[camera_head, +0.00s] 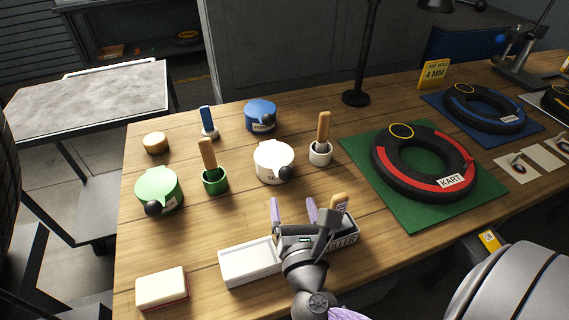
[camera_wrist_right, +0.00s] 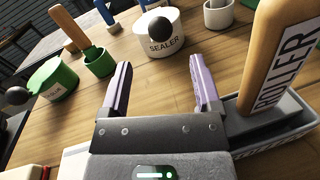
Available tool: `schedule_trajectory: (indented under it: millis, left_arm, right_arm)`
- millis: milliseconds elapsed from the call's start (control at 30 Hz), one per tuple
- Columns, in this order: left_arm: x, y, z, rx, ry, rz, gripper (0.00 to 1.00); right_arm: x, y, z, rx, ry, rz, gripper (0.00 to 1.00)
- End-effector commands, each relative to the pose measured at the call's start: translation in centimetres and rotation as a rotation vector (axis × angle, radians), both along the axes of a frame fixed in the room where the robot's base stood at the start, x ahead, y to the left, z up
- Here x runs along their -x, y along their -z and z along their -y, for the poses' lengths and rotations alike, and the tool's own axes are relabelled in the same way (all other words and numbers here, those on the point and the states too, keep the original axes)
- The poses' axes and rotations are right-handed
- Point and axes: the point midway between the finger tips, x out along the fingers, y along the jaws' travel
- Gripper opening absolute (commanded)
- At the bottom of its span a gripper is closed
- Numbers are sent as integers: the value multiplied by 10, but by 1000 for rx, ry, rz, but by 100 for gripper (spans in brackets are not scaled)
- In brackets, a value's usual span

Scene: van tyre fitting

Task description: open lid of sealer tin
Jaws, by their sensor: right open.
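The sealer tin (camera_head: 270,158) is white, with a black ball knob at its front right edge. It stands upright on the wooden bench, and its lid looks shut. In the right wrist view the tin (camera_wrist_right: 160,46) shows its SEALER label, with the black knob in front of the lid. My right gripper (camera_head: 294,207) is open and empty, with purple-grey fingers pointing at the tin. It is a little in front of the tin, apart from it. In the right wrist view the gripper (camera_wrist_right: 159,78) has the tin beyond and between its fingertips. My left gripper is not in view.
A green tin (camera_head: 158,184) and a blue tin (camera_head: 260,110) stand nearby. Brushes stand in a green cup (camera_head: 215,183) and a white cup (camera_head: 320,157). A white tray (camera_head: 248,264) and a roller (camera_wrist_right: 268,55) lie close to my right gripper. A kart tyre (camera_head: 385,170) is on a green mat.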

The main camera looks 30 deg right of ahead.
Motion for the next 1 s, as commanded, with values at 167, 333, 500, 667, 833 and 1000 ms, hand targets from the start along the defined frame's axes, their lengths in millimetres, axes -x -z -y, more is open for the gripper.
schedule_trajectory:
  millis: [167,333,500,667,833,1000]
  left_arm:
    - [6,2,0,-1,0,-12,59]
    - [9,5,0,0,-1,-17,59]
    - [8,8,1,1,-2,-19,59]
    - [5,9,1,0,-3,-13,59]
    - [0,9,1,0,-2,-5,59]
    - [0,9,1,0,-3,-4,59]
  right_arm:
    - [-31,0,15,3,1,3,81]
    - [-59,0,27,0,1,2,81]
    - [-76,1,35,1,1,-1,81]
    - [-81,0,37,-1,1,0,81]
    - [-81,0,37,-1,1,-1,81]
    - [-80,0,37,-1,1,-1,49]
